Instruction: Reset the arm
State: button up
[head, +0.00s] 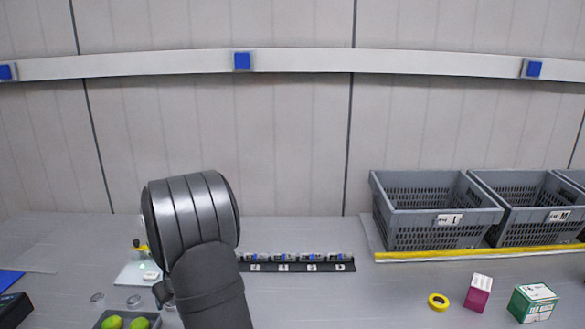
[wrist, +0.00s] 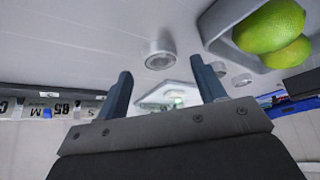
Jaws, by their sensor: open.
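My gripper (wrist: 165,88) shows in the wrist view with its two fingers well apart and nothing between them. Beyond the fingertips, a pale plate (wrist: 168,97) with a small greenish spot lies on the table. In the head view my grey arm rises from the bottom, left of centre, and bends at a large ribbed joint. My gripper cannot be made out clearly there. The arm hides part of the table behind it.
A tray (head: 155,318) holds green limes (head: 139,324) at front left. Small metal discs (head: 134,301) lie nearby. A black labelled rack (head: 300,267) sits behind the arm. Grey crates (head: 436,218), yellow tape (head: 438,301), a magenta box (head: 478,293) and a green box (head: 532,303) are right.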

jog(key=x, duration=0.3)
jog(key=shift+s+d+f, duration=0.1)
jog(key=shift+f, duration=0.05)
jog(key=r, duration=0.5)
jog(key=shift+d+r, duration=0.2)
jog(key=shift+d, duration=0.2)
jog(key=d+r, duration=0.6)
jog(key=d, duration=0.4)
jog(key=w+a+r+n+g, duration=0.1)
jog(key=w+a, duration=0.2)
jog(key=a, duration=0.7)
jog(key=w+a+n, duration=0.1)
jog(key=w+a, duration=0.2)
jog(key=a, duration=0.6)
jog(key=s+a+n+y, duration=0.1)
jog(key=a+n, duration=0.1)
jog(key=a, duration=1.4)
jog(key=shift+s+a+f+g, duration=0.25)
jog(key=shift+a+f+g, duration=0.15)
jog(key=shift+f, duration=0.1)
jog(key=shift+d, duration=0.15)
jog(key=w+d+r+m+t, duration=0.1)
jog(key=d+m, duration=0.1)
jog(key=d, duration=1.8)
jog(key=shift+w+d+r, duration=0.15)
jog(key=shift+w+d, duration=0.1)
jog(key=shift+d, duration=0.1)
